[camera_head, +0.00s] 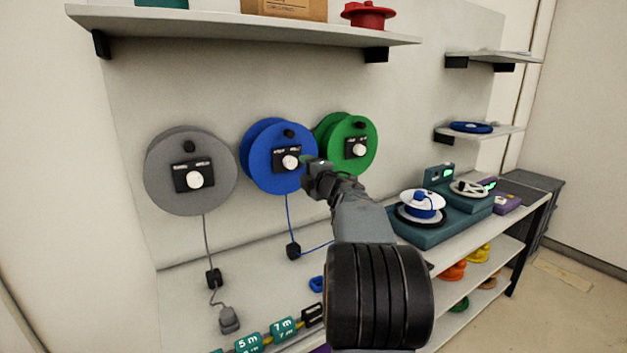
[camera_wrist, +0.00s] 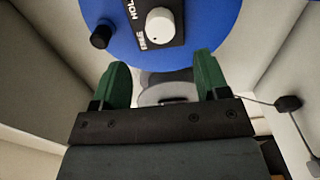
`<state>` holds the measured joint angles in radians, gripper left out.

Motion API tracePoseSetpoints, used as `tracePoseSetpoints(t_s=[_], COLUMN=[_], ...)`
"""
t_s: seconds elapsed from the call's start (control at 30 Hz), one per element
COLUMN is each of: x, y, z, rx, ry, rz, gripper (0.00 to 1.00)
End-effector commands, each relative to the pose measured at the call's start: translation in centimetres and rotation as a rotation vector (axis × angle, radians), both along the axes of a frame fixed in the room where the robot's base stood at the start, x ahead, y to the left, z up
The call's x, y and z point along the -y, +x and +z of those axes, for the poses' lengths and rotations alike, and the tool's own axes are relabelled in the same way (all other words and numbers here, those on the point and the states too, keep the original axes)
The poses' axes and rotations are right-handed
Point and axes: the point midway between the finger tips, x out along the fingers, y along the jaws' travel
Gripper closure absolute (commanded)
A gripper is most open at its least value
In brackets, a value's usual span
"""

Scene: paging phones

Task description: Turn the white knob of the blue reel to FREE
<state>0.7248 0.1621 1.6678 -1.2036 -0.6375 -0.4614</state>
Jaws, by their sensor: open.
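The blue reel (camera_head: 263,163) hangs on the wall panel between a grey reel and a green reel. Its white knob (camera_head: 291,162) sits on a black plate. In the wrist view the white knob (camera_wrist: 160,25) is at the top, on the blue disc (camera_wrist: 208,38), with the words FREE and HOLD on the plate (camera_wrist: 136,25). The knob's pointing direction is not clear. My gripper (camera_head: 309,163) is just right of the knob in the head view. In the wrist view its green fingers (camera_wrist: 162,70) are apart and empty, with the knob beyond their tips.
The grey reel (camera_head: 162,170) and green reel (camera_head: 367,133) flank the blue one, each with a white knob. A black knob (camera_head: 288,133) is above the white one. A blue cord (camera_head: 288,215) hangs below to a black block. A shelf (camera_head: 230,27) is above; a bench (camera_head: 178,300) is below.

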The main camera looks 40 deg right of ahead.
Motion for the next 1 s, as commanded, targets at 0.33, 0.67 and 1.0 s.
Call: tracePoseSetpoints(t_s=[0.33,0.67,1.0], x=[-0.5,-0.6,-0.5], y=[-3.6,-3.9,-3.9], z=[0.0,0.0,0.0], rx=[-0.001,-0.001,-0.001], ry=[-0.001,0.000,0.003], rz=[0.000,0.000,0.000], gripper=[0.32,0.32,0.32])
